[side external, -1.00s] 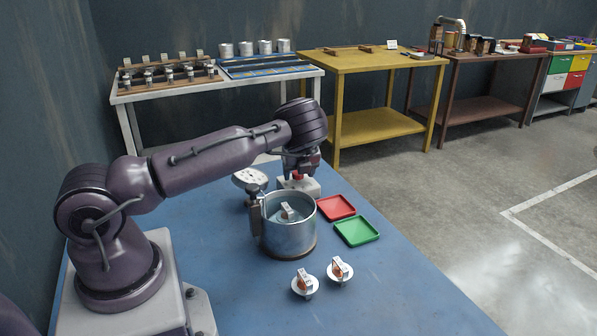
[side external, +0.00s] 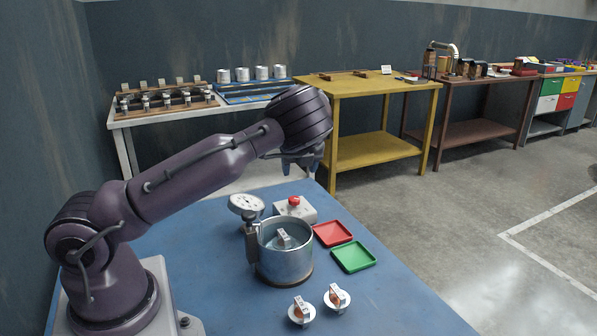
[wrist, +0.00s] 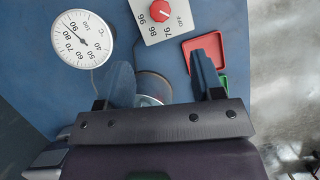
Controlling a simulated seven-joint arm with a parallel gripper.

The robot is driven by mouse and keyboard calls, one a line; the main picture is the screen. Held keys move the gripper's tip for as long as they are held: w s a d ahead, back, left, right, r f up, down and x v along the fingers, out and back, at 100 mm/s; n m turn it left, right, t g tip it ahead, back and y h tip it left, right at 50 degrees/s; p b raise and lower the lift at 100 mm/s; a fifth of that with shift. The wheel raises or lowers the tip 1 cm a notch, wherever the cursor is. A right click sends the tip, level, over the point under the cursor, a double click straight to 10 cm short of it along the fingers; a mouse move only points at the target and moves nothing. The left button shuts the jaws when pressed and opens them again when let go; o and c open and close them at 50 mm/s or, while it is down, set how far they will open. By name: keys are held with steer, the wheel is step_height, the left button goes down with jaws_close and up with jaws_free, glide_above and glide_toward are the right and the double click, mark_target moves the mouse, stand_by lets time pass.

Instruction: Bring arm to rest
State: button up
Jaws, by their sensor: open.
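My gripper (side external: 302,163) is raised above the far part of the blue table (side external: 215,212), clear of everything below it. In the wrist view my gripper (wrist: 165,82) has its two fingers apart with nothing held between them. Below and in front of it is a grey control box with a red knob (side external: 293,201). The red knob also shows in the wrist view (wrist: 159,11), on a face marked with numbers and OFF. A round white dial gauge (side external: 246,204) stands beside a metal pot (side external: 284,262), which has a small part inside.
A red tray (side external: 333,234) and a green tray (side external: 353,257) lie right of the pot. Two small valve-like parts (side external: 301,311) (side external: 337,298) stand near the front. A yellow table (side external: 370,90) and a white rack table (side external: 165,115) stand behind. Air above the blue table is free.

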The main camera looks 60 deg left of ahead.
stand_by(0.3)
step_height(320, 180, up, 5)
steer(key=s+n+t+y, duration=0.2)
steer(key=n+t+y, duration=0.2)
steer(key=n, duration=0.9)
steer(key=s+d+r+n+h, duration=0.2)
steer(key=s+d+r, duration=0.2)
steer(key=s+d, duration=0.3)
steer(key=s+d+r+n+h, duration=0.2)
steer(key=s+d, duration=0.5)
steer(key=d, duration=0.4)
steer(key=s+d+r+n+h, duration=0.3)
steer(key=s+d+r, duration=0.3)
steer(key=d, duration=0.4)
steer(key=shift+s+r+t+h, duration=0.35)
steer(key=shift+s+t+h, duration=0.1)
steer(key=shift+h, duration=0.25)
